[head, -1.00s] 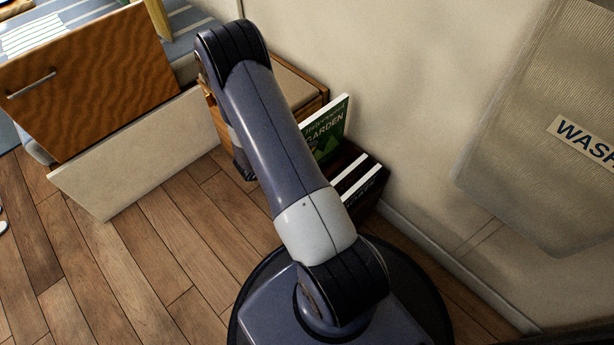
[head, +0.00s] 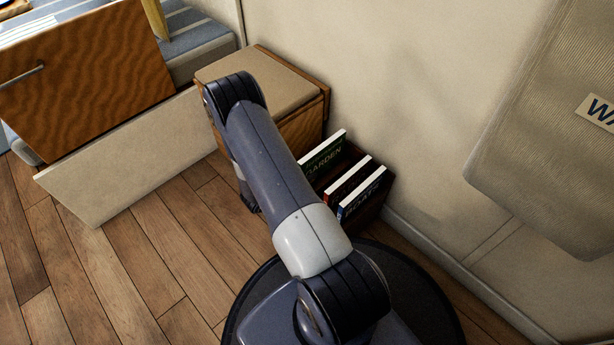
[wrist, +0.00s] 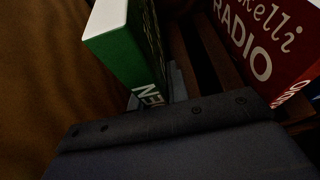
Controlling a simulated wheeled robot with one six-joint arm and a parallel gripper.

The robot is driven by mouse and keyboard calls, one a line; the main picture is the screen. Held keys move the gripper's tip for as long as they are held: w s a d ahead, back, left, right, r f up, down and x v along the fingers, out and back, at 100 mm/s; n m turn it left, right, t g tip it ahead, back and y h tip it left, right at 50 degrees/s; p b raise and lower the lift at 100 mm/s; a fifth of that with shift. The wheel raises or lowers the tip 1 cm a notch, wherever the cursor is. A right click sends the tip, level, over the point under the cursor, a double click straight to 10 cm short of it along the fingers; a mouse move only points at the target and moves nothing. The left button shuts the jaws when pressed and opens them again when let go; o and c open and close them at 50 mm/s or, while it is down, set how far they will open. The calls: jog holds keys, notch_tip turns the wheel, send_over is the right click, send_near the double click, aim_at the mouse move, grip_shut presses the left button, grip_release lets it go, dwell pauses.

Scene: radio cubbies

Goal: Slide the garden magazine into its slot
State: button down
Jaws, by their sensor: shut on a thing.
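The garden magazine (head: 323,153) is green with a white page edge. In the head view it stands upright at the back left of the dark rack (head: 371,211), its lower part hidden by my arm and the rack. In the wrist view, the magazine (wrist: 130,62) rises between the grey fingers of my gripper (wrist: 156,92), which is shut on it. Whether the magazine's bottom touches the slot floor cannot be seen.
A red radio magazine (wrist: 262,48) and a blue boats magazine (head: 362,194) stand in the rack, right of the garden magazine. A wooden cabinet (head: 262,78) stands behind, the wall to the right. Wood floor is open at left.

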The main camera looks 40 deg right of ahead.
jog(key=shift+f, duration=0.5)
jog(key=c, duration=1.4)
grip_release()
jog(key=shift+o, duration=0.2)
jog(key=p+v, duration=0.4)
jog(key=v, duration=0.8)
jog(key=shift+r, duration=0.5)
